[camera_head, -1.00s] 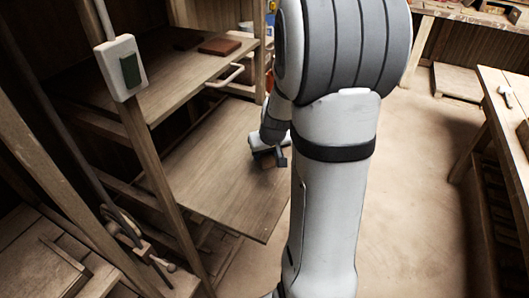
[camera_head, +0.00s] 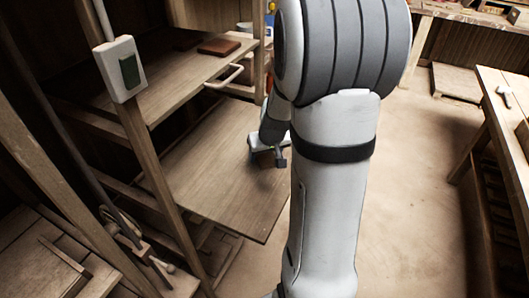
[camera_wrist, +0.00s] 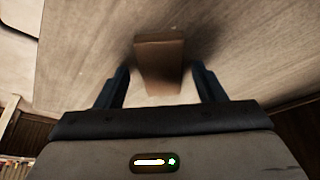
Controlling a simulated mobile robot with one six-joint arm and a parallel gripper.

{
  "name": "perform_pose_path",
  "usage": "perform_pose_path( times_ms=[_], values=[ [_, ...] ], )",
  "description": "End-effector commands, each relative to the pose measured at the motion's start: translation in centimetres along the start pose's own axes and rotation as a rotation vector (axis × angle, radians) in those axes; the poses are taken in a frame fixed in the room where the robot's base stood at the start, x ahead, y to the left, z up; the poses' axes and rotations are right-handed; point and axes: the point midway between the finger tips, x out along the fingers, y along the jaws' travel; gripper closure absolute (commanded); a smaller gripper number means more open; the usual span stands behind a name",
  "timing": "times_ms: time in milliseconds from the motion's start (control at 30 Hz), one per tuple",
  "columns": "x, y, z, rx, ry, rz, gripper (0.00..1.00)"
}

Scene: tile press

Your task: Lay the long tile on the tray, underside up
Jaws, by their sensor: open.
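My gripper (camera_head: 268,161) is low over the lower pale wooden board (camera_head: 215,185) in the head view, partly behind my arm. In the wrist view its two dark blue fingers stand apart, so my gripper (camera_wrist: 160,68) is open. A brown tile-like block (camera_wrist: 158,58) shows between and just beyond the fingertips, against the pale wooden surface; a gap is visible on each side. I cannot tell its full length or which face is its underside. The head view does not clearly show this block. I cannot tell which board is the tray.
A reddish-brown flat tile (camera_head: 218,47) lies on the upper board (camera_head: 172,80), which has a pale handle (camera_head: 224,77) at its edge. A post with a white and green switch box (camera_head: 122,68) stands at left. A workbench (camera_head: 505,90) is at right. The floor between is clear.

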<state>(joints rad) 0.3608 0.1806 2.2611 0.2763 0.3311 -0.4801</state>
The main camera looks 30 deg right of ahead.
Motion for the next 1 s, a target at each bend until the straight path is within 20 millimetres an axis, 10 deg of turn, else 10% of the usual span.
perform_pose_path(
  times_ms=[667, 1000],
  values=[
    [-11.7, -0.1, -0.1, -0.002, 0.004, 0.0, 0.37],
    [-16.3, -8.9, 8.2, -0.088, -0.097, -0.046, 0.37]
  ],
)
